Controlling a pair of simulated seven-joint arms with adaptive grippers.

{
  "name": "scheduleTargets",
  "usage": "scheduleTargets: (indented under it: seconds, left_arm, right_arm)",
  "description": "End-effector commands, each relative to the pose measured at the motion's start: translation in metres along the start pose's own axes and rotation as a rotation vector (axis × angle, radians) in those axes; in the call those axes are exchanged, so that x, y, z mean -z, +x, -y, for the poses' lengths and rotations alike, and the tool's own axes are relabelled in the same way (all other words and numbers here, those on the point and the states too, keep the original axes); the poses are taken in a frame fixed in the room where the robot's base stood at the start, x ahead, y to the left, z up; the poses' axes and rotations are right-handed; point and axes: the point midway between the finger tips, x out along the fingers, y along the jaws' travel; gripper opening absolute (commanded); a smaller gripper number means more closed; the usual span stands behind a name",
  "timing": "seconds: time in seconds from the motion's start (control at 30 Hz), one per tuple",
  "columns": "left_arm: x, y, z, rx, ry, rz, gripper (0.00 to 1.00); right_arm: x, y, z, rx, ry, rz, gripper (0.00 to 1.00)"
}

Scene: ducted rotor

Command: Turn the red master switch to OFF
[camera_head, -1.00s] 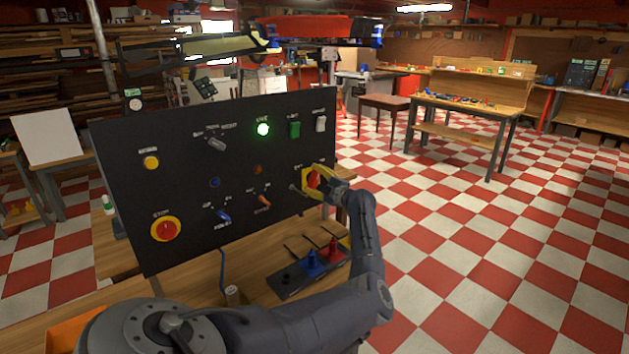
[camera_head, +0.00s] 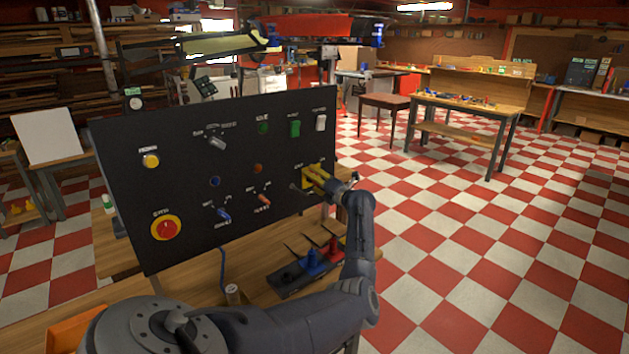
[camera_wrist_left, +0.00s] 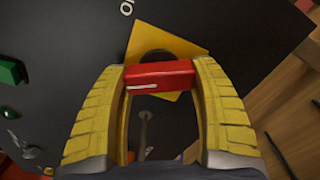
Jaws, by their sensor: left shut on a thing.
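The red master switch handle (camera_wrist_left: 160,76) is a red bar with a white line, on a yellow plate (camera_wrist_left: 180,40) on the black panel (camera_head: 120,180). My left gripper (camera_head: 318,177) is at the panel's lower right and is shut on the handle. In the left wrist view my yellow fingers (camera_wrist_left: 160,78) hold the bar's two ends, and the bar lies across the picture. A white letter O shows beside the plate; the rest of that label is cut off. In the head view my fingers hide the handle. My right gripper is not in view.
A red stop button (camera_head: 166,228) is at lower left.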

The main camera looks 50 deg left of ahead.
Motion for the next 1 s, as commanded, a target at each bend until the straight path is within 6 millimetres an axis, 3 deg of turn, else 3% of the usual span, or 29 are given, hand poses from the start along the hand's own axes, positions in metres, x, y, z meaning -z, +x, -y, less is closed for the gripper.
scheduleTargets:
  seconds: [0.43, 1.0]
  left_arm:
    - [-0.0001, -0.0009, 0.0024, 0.001, -0.245, 0.001, 0.35]
    - [-0.0001, -0.0008, 0.0025, 0.001, -0.299, 0.0, 0.35]
  right_arm:
    - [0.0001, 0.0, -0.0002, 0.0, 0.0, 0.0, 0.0]
    - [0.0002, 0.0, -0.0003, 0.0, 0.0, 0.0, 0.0]
